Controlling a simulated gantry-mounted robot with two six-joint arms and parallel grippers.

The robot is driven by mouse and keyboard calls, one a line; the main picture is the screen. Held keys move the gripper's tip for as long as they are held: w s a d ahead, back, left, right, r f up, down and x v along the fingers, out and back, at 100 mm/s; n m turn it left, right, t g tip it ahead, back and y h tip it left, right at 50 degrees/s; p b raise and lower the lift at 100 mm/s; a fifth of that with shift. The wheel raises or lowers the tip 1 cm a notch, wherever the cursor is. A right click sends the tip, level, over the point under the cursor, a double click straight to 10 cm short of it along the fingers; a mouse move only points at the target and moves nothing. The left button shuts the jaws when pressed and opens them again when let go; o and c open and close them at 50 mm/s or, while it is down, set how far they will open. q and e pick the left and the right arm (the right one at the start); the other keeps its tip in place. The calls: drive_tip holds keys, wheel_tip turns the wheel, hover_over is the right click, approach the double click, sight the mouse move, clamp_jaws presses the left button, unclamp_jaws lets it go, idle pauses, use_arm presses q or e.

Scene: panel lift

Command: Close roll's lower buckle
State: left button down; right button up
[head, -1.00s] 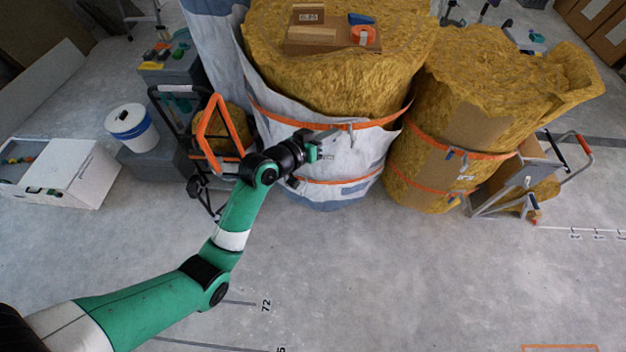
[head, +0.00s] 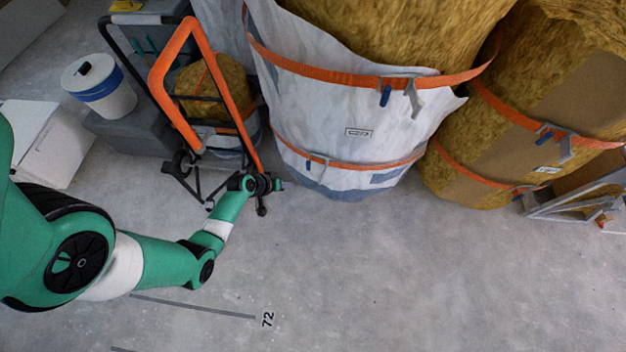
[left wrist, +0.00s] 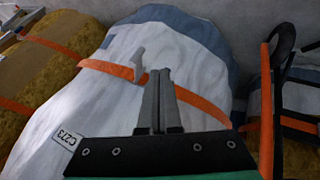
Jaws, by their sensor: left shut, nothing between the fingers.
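The large roll (head: 350,120) has a white wrapper and stands at the top middle of the head view. Its lower orange strap (head: 375,167) carries a small grey buckle (head: 326,159). In the left wrist view, the buckle's grey lever (left wrist: 138,65) sticks out from the strap (left wrist: 205,106). My left gripper (head: 281,185) is low at the roll's left front. In the wrist view its fingers (left wrist: 160,73) are shut and empty, just right of the lever; I cannot tell whether they touch it. My right gripper is not in view.
The upper strap's buckle (head: 400,90) has a blue tab and grey lever. A black and orange hand cart (head: 172,75) stands close left of the roll, near my left arm. Another strapped roll (head: 510,125) stands right. The floor in front is clear.

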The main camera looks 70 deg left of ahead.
sight(323, 175)
use_arm(q)
drive_tip(key=w+a+f+b, duration=0.1)
drive_tip(key=w+f+b, duration=0.6)
drive_tip(key=w+b, duration=0.2)
drive_tip(key=shift+w+a+f, duration=0.15)
drive_tip(key=shift+w+f, duration=0.2)
drive_tip(key=shift+w, duration=0.05)
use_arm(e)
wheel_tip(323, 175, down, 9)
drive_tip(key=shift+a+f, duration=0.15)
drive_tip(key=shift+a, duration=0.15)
